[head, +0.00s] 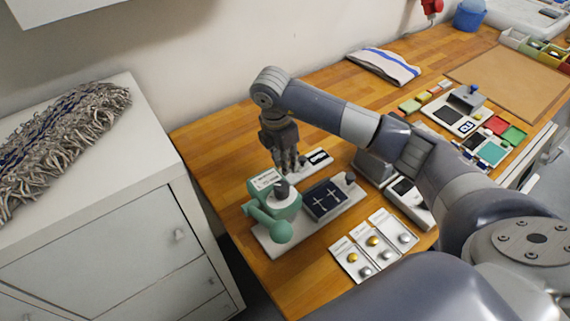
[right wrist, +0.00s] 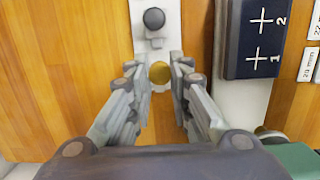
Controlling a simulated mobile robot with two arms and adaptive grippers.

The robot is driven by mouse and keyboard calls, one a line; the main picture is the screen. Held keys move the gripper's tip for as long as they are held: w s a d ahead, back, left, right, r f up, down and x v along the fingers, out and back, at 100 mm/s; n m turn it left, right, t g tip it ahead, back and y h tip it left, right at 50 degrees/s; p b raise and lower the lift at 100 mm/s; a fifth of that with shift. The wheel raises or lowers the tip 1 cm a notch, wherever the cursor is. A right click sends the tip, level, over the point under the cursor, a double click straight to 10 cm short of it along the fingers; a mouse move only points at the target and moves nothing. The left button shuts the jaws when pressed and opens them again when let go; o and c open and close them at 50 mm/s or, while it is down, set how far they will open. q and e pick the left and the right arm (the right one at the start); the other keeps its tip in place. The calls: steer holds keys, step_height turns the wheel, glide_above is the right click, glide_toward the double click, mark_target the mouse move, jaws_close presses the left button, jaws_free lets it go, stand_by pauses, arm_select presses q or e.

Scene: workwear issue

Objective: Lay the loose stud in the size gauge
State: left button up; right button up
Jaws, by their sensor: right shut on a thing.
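The loose stud is a gold disc (right wrist: 160,74) between the fingertips of my right gripper (right wrist: 162,80) in the right wrist view. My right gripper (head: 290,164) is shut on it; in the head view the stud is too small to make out. A narrow white plate with a dark round knob (right wrist: 153,40), which looks like the size gauge, lies just beyond the fingertips. My left gripper is not in view.
A green press (head: 270,208) stands close to my right gripper, beside a dark panel with white crosses (head: 325,199). Cards with gold and silver studs (head: 351,260) lie near the front edge. A folded cloth (head: 385,66) lies behind. Bare wood (head: 215,150) shows left of the gripper.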

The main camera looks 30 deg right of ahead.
steer(key=shift+f+p, duration=0.9)
steer(key=shift+f, duration=0.7)
steer(key=shift+w+f, duration=0.1)
steer(key=shift+f, duration=0.1)
steer(key=shift+f, duration=0.1)
steer(key=o, duration=0.3)
steer(key=shift+f, duration=0.1)
steer(key=o, duration=0.5)
